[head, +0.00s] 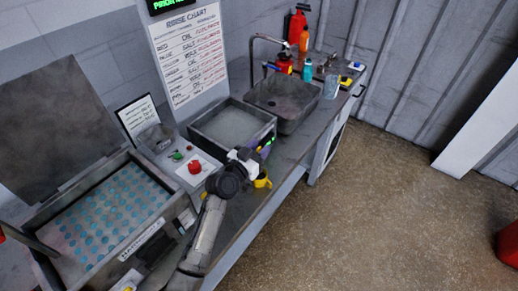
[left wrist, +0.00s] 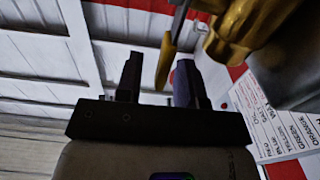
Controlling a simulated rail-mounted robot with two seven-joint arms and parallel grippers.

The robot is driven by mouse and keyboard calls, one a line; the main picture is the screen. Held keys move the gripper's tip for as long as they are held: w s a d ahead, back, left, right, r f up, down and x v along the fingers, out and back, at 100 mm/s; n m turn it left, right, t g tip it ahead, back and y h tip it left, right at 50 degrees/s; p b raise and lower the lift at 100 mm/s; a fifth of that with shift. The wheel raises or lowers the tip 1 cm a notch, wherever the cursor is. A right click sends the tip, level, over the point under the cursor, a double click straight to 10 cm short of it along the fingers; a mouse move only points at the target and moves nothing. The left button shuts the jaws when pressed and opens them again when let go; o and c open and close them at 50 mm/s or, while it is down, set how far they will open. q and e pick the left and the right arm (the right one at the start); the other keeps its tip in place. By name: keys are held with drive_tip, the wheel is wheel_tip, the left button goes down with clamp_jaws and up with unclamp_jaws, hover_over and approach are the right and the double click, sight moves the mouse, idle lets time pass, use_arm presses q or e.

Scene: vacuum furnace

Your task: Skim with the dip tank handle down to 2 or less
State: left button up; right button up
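The dip tank (head: 204,143) is an open grey rectangular tank of murky grey liquid on the bench. A yellow part (head: 262,182) shows at the bench's front edge, near the tank's front corner; I cannot tell whether it is the handle. My left gripper (head: 264,148) is at the tank's front right corner, partly hidden by its wrist. In the left wrist view its two fingers (left wrist: 157,85) stand apart. A thin yellow bar (left wrist: 165,62) shows between them, nearer the right finger; contact is unclear. A larger gold part (left wrist: 245,30) is at upper right. My right gripper is out of view.
A sink (head: 284,103) with a tap lies behind the tank, with bottles (head: 304,40) beyond. A red button (head: 195,167) is left of my arm. An open-lidded basin (head: 105,215) of blue discs is at left.

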use_arm(q)
drive_tip(key=shift+c, duration=0.2)
clamp_jaws()
idle(0.5)
